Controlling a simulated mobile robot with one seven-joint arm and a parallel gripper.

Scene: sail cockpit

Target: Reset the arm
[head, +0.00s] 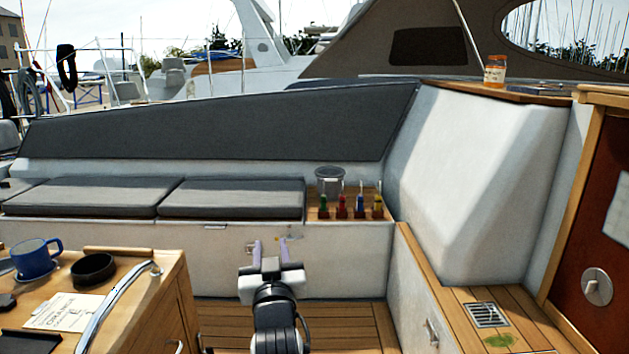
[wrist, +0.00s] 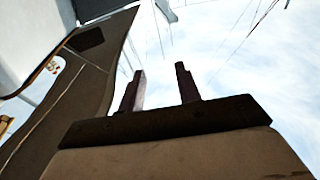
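My gripper (head: 270,249) shows in the lower middle of the head view, raised in front of the white bench front, with its two purple-grey fingers pointing up. The fingers are apart and nothing is between them. In the wrist view my gripper (wrist: 161,92) shows as two dark fingers, spread apart, with only bright sky between and beyond them. My gripper touches nothing that I can see.
A table (head: 160,297) with a blue mug (head: 33,262), a black bowl (head: 93,269) and a paper card (head: 68,312) stands at left. An orange-lidded jar (head: 495,71) is at upper right.

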